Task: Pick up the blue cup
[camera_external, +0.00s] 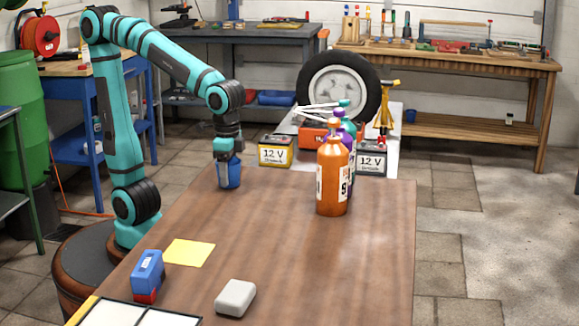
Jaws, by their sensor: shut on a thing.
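The blue cup (229,179) is at the far left part of the brown wooden table. My gripper (228,157) is directly above it, pointing down, and is shut on the cup at its upper part. The cup looks upright. Its rim is hidden by my gripper. I cannot tell whether the cup's bottom touches the table or is slightly above it.
Orange (332,180) and purple bottles stand right of the cup. Near the front lie a yellow sheet (188,252), a blue and red block (147,275), a grey block (235,298) and a white tray (125,315). Batteries (275,151) stand behind the table.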

